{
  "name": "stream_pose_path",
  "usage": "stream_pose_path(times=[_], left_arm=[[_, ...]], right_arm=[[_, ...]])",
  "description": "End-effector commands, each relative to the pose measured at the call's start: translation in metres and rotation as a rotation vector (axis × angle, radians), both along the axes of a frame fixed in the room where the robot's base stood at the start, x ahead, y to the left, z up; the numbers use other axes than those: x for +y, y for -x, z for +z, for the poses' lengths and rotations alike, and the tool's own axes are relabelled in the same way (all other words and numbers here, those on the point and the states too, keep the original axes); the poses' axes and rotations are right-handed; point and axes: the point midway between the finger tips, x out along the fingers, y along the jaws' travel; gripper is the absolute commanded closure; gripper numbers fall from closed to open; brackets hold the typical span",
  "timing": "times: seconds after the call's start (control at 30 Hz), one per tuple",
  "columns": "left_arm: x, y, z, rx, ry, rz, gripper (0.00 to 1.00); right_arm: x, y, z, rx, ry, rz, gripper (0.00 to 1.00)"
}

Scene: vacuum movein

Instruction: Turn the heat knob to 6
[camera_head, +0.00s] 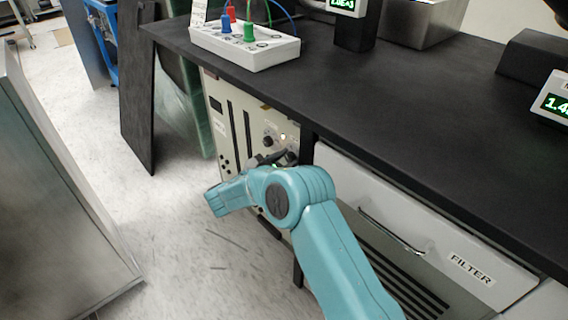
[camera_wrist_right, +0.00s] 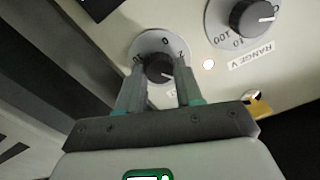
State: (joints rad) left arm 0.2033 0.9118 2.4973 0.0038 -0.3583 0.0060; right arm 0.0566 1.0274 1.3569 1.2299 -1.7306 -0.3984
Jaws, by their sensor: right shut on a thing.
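My right gripper (camera_wrist_right: 160,74) is shut on a black knob (camera_wrist_right: 158,66) with a pale round dial, one finger on each side of it. The digits 0 and 2 show on the dial rim; other marks are partly hidden by the fingers. The knob's pointer direction cannot be read clearly, and its name label is hidden. In the head view my right gripper (camera_head: 273,159) is dark and small against the cream front panel (camera_head: 237,106) under the bench. My left gripper is not in view.
A second black knob (camera_wrist_right: 252,17) marked RANGE V sits up and right of the held one, with a small lit lamp (camera_wrist_right: 208,64) between. The black bench top (camera_head: 420,110) overhangs the panel. A FILTER drawer (camera_head: 415,215) is at right.

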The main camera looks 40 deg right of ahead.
Motion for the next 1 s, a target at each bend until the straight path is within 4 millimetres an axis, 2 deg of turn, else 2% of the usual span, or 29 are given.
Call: stream_pose_path(times=[0.7, 1.0], left_arm=[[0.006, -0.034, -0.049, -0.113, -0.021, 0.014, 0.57], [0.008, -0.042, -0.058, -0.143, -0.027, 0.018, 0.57]], right_arm=[[0.002, 0.001, -0.006, -0.669, -0.056, 0.001, 0.95], [0.002, 0.001, -0.005, -0.893, -0.074, 0.001, 0.95]])
